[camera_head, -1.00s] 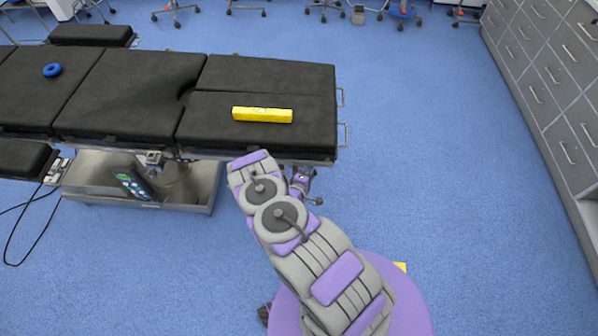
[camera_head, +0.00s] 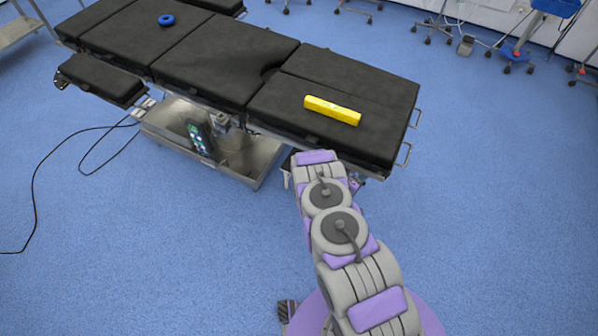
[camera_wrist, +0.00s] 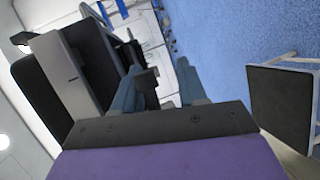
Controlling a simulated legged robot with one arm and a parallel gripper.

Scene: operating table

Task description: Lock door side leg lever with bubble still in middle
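The yellow spirit level (camera_head: 332,110) lies on the black leg section (camera_head: 385,100) of the operating table; its bubble is too small to read. My gripper (camera_wrist: 160,88) shows in the wrist view with its two blue fingers apart. A dark block-like part (camera_wrist: 147,82), possibly the leg lever, shows beside the left finger and partly in the gap; I cannot tell whether they touch. In the head view my arm reaches under the near edge of the leg section, and the fingers are hidden there.
A blue ring (camera_head: 166,20) lies on the far left of the table. A side pad (camera_head: 103,78) and the metal base (camera_head: 255,160) are at the table's near side. A cable (camera_head: 35,190) lies on the floor at left.

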